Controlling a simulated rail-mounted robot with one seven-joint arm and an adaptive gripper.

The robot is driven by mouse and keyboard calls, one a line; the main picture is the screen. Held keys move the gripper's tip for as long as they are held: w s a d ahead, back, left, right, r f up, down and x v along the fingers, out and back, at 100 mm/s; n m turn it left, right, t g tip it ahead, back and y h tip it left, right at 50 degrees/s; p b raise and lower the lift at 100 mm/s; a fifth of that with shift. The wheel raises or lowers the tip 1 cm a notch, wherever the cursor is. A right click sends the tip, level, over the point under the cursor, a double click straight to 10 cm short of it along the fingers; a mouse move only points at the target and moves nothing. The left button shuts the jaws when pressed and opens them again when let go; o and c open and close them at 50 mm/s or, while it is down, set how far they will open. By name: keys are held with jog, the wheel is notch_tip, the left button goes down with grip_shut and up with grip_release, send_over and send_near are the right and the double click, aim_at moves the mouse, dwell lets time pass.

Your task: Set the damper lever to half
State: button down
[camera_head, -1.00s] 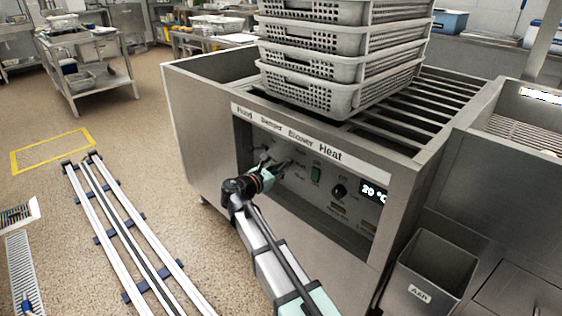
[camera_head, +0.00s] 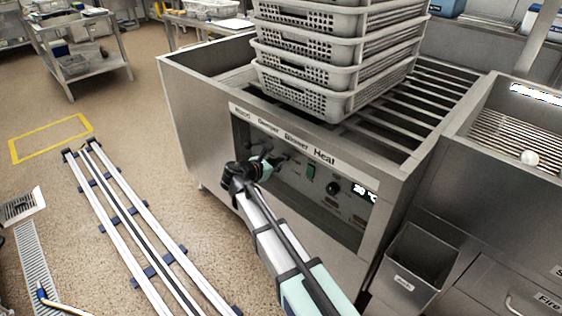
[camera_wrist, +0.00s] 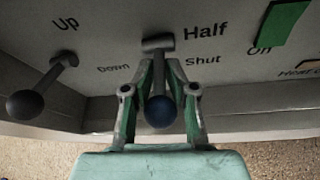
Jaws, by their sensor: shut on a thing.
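The damper lever (camera_wrist: 159,80) is a dark rod with a round dark blue knob. In the wrist view its pivot is on the grey panel just left of the word Half, with Shut printed below that. The rod runs down the picture from the pivot, so its exact angle against the marks is hard to judge. My gripper (camera_wrist: 160,72) has its two green-grey fingers closed on either side of the rod, with the knob between them. In the head view my gripper (camera_head: 267,165) is at the panel's left part and hides most of the lever.
A second lever (camera_wrist: 40,83), by Up and Down, stands left of my gripper. A green switch (camera_head: 310,172), a dark knob (camera_head: 333,188) and a temperature display (camera_head: 364,194) are to the right. Stacked baskets (camera_head: 330,75) stand above. A bin (camera_head: 415,265) stands lower right.

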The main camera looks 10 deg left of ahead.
jog(key=shift+s+a+f, duration=0.1)
jog(key=shift+s, duration=0.1)
jog(key=c, duration=1.2)
grip_release()
jog(key=shift+a, duration=0.1)
jog(key=v, duration=1.2)
